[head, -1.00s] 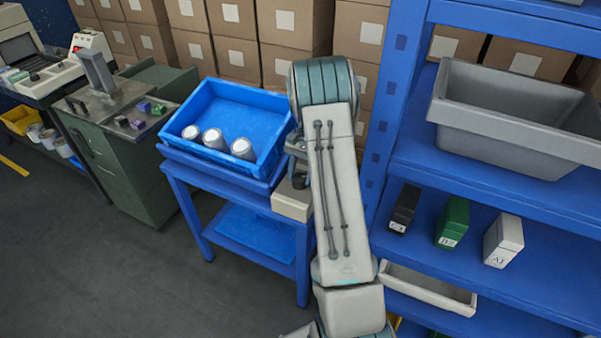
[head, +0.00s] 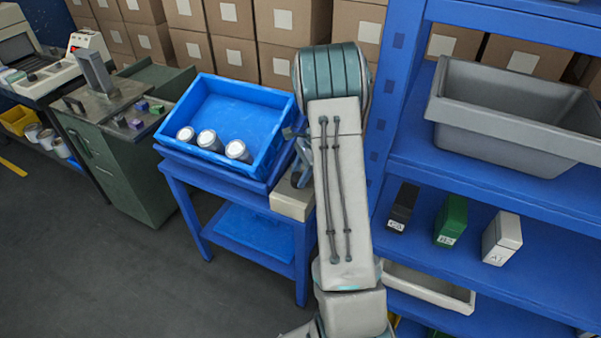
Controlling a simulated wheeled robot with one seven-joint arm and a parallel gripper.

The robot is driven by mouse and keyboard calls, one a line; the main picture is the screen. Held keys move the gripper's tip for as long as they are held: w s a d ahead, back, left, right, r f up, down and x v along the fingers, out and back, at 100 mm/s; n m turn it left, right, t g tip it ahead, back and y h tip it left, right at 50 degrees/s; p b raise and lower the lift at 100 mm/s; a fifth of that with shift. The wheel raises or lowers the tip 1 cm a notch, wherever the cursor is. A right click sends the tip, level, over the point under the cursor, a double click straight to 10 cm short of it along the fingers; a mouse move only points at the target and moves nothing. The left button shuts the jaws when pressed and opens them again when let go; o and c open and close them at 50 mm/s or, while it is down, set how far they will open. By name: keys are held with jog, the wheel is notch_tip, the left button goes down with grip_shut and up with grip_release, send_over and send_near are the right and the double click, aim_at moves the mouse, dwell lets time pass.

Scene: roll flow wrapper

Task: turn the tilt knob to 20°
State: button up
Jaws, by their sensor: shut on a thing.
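The blue tray (head: 268,163) sits tilted on a blue stand (head: 180,190), its back edge raised and its front edge low. Three silver-capped cans (head: 208,140) rest near its front. A beige box (head: 292,203) is fixed at the stand's right side. The dark tilt knob (head: 296,179) shows only in part above that box, beside my arm. My gripper (head: 302,160) is mostly hidden behind my arm; the small part in view is at the knob, shut on it. No angle scale or pointer can be read.
A blue shelf with a grey bin (head: 510,125) and several small boxes (head: 451,222) stands close on the right. A green cabinet (head: 125,165) is at the left. Cardboard boxes (head: 235,55) are stacked behind. Open floor (head: 110,275) lies at front left.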

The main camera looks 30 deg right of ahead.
jog(key=shift+w+r, duration=0.1)
dwell(0.5)
jog(key=o, duration=1)
jog(key=v, duration=1.3)
jog(key=shift+r, duration=0.35)
